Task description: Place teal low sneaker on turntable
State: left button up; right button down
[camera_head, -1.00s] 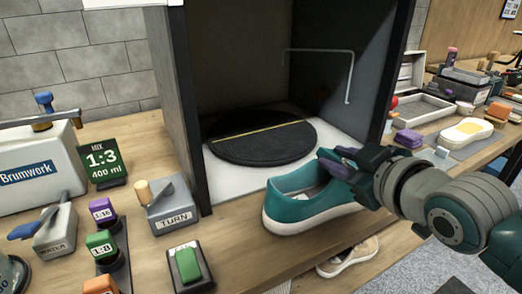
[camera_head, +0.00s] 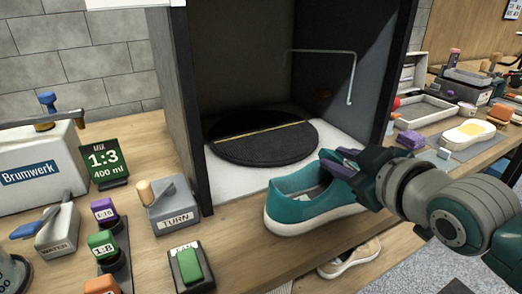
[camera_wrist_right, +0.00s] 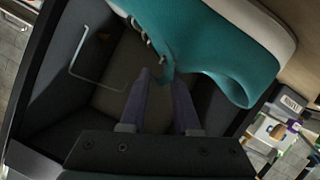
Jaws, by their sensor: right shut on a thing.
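The black round turntable (camera_head: 265,150) with a yellow line lies on the white booth floor, behind the sneaker and empty. My left gripper is not in view.
The grey booth's left wall edge (camera_head: 181,110) and right wall (camera_head: 392,75) flank the opening. A bent metal rod (camera_head: 349,80) hangs inside. A TURN lever box (camera_head: 170,212) stands left of the opening. A tan shoe (camera_head: 350,257) lies below the table edge.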

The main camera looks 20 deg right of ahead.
jog(key=shift+r, duration=0.1)
jog(key=shift+r, duration=0.55)
notch_tip(320, 180, up, 19)
jog(key=p, duration=0.5)
jog(key=s+a+r+n+g+y+p, duration=0.6)
jog(key=s+a+r+n+y, duration=0.55)
jog(key=s+r+y, duration=0.2)
notch_tip(320, 180, up, 34)
jog(key=p, duration=3.8)
jog(key=shift+d+f+h, duration=0.15)
jog(key=shift+d+h, duration=0.05)
jog(key=shift+h, duration=0.15)
jog(key=shift+n, duration=0.25)
